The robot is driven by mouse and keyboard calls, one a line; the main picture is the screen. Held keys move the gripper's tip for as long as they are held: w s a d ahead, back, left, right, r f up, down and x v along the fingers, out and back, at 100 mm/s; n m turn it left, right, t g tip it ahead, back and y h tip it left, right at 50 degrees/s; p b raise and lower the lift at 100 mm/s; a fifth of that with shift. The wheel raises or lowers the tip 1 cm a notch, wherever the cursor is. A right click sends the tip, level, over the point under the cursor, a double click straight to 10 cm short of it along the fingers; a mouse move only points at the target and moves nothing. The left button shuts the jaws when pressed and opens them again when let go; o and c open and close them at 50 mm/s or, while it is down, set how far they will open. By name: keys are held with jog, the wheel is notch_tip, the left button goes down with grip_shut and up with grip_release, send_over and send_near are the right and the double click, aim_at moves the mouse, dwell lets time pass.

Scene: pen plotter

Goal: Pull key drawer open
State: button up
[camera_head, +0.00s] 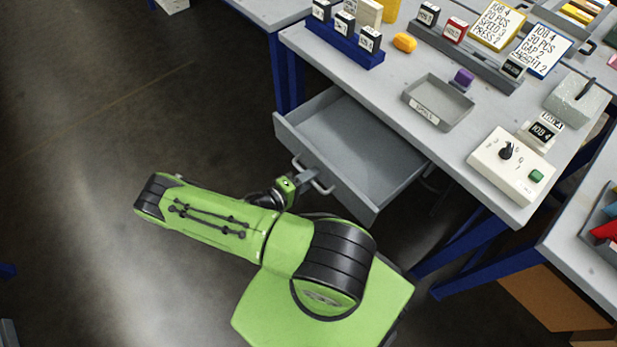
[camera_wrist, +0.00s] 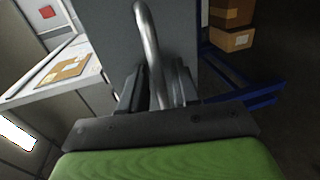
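The grey key drawer (camera_head: 355,145) hangs well out from under the workbench in the head view, and the part of its inside that shows is empty. Its bar handle (camera_head: 318,183) is on the front panel. My gripper (camera_head: 303,182) is at this handle. In the wrist view the curved metal handle (camera_wrist: 150,50) passes between the fingers of my gripper (camera_wrist: 158,92), in front of the grey drawer front (camera_wrist: 115,35). The fingers are close on either side of the bar and appear closed on it; the exact contact is partly hidden.
On the workbench (camera_head: 390,85) are a small grey tray (camera_head: 437,102), a white control box (camera_head: 507,165), a blue stamp rack (camera_head: 345,45) and job cards. Blue table legs (camera_head: 470,240) stand right of my arm. The floor (camera_head: 80,130) at left is clear.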

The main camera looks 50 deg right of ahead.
jog(key=shift+a, duration=0.1)
jog(key=p+v, duration=0.1)
jog(key=v, duration=1.4)
jog(key=shift+a, duration=0.3)
jog(key=shift+w, duration=0.1)
